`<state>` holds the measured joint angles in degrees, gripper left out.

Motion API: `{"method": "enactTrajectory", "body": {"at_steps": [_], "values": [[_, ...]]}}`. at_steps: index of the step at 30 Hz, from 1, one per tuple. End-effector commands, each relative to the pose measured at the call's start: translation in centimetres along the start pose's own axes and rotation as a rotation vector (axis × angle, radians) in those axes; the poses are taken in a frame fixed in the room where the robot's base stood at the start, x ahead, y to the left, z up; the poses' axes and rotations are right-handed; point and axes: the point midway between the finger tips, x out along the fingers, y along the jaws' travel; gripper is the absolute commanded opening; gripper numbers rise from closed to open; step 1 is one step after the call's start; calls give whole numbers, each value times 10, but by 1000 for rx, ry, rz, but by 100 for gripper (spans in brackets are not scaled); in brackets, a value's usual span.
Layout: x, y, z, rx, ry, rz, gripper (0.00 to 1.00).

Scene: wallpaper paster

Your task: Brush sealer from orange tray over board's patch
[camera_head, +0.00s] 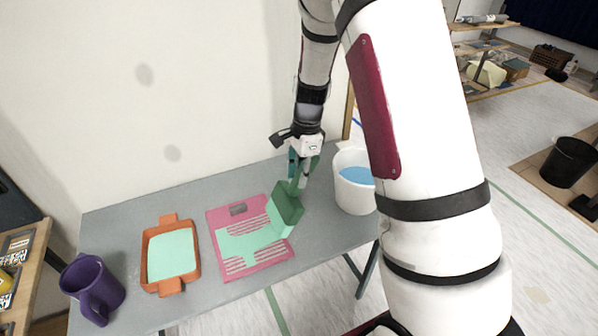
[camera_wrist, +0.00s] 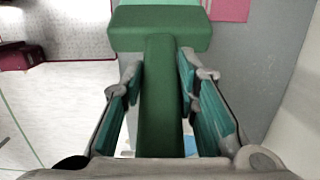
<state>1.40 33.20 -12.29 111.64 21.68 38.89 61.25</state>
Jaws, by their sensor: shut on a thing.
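The pink board (camera_head: 262,265) lies on the grey table, with pale green sealer (camera_head: 246,244) over part of its striped patch. The orange tray (camera_head: 194,255) lies to its left and holds pale green sealer (camera_head: 172,254). My gripper (camera_head: 300,176) is shut on the handle of a green brush (camera_head: 286,208), whose wide head is at the right part of the patch. In the wrist view the brush handle (camera_wrist: 159,100) runs between the fingers of my gripper (camera_wrist: 160,88). Whether the bristles touch the board is hard to tell.
A white bucket with blue contents (camera_head: 352,196) stands right of the board. A purple mug (camera_head: 90,290) stands at the table's left end. A wall rises behind the grey table (camera_head: 225,190). The tabletop behind the board is clear.

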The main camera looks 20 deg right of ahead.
Motion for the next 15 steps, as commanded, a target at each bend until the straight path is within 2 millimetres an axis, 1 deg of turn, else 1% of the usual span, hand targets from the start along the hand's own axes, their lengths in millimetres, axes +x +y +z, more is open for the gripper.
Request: {"method": "enactTrajectory", "body": {"at_steps": [9,15], "values": [[35,-1,-4,1,-1,2,0],[52,0,-6,1,-1,2,0]]}}
